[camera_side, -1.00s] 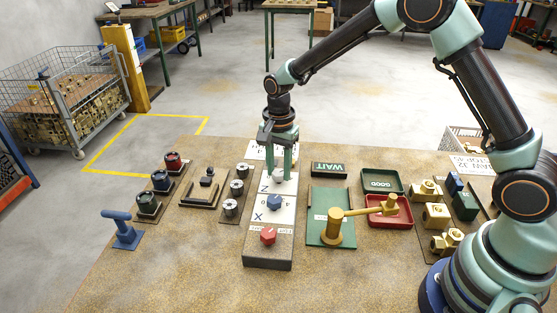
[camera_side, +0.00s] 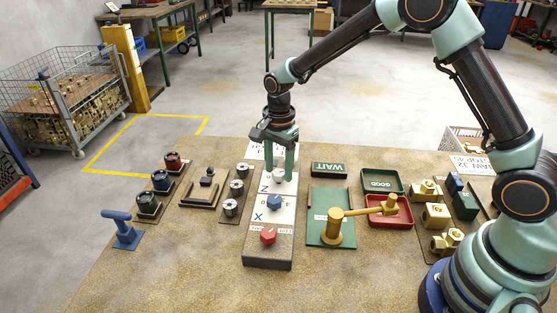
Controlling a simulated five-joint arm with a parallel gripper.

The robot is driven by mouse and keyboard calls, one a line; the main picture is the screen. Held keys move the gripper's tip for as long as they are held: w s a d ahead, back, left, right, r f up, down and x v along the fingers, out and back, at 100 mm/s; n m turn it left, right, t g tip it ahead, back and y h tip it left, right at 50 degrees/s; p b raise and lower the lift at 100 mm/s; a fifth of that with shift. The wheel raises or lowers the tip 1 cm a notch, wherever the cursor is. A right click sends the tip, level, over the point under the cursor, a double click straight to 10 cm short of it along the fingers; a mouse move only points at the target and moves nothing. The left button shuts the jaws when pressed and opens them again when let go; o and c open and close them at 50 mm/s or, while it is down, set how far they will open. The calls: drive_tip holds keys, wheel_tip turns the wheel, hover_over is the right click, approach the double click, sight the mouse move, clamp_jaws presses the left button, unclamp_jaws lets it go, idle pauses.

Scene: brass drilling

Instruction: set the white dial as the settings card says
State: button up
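The white dial (camera_side: 279,175) sits at the far end of a grey panel box (camera_side: 268,257), above the letter Z. My gripper (camera_side: 279,178) points down over it, with its green fingers at the dial. I cannot tell whether the fingers press on the dial or only stand around it. A blue dial (camera_side: 274,202) and a red dial (camera_side: 268,236) sit nearer on the same panel. A white card (camera_side: 257,151) lies behind the panel, partly hidden by my gripper; its writing is too small to read.
To the right are a green plate with a brass lever (camera_side: 335,228), a WAIT block (camera_side: 329,170), a green GOOD tray (camera_side: 381,181), a red tray (camera_side: 405,213) and brass fittings (camera_side: 436,215).

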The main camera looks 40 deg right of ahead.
sight(280, 173)
idle(0.3)
wheel_tip(280, 173, up, 12)
idle(0.5)
drive_tip(key=s+d+r+n+t, duration=0.3)
drive_tip(key=s+d+r+n, duration=0.1)
drive_tip(key=s+r+n, duration=0.35)
drive_tip(key=s+d+n+t, duration=0.2)
drive_tip(key=s+d+n, duration=0.1)
drive_tip(key=s+n, duration=0.4)
drive_tip(key=s, duration=0.3)
drive_tip(key=shift+s+d+f+n+t, duration=0.2)
drive_tip(key=shift+n+t, duration=0.1)
drive_tip(key=shift+n, duration=0.05)
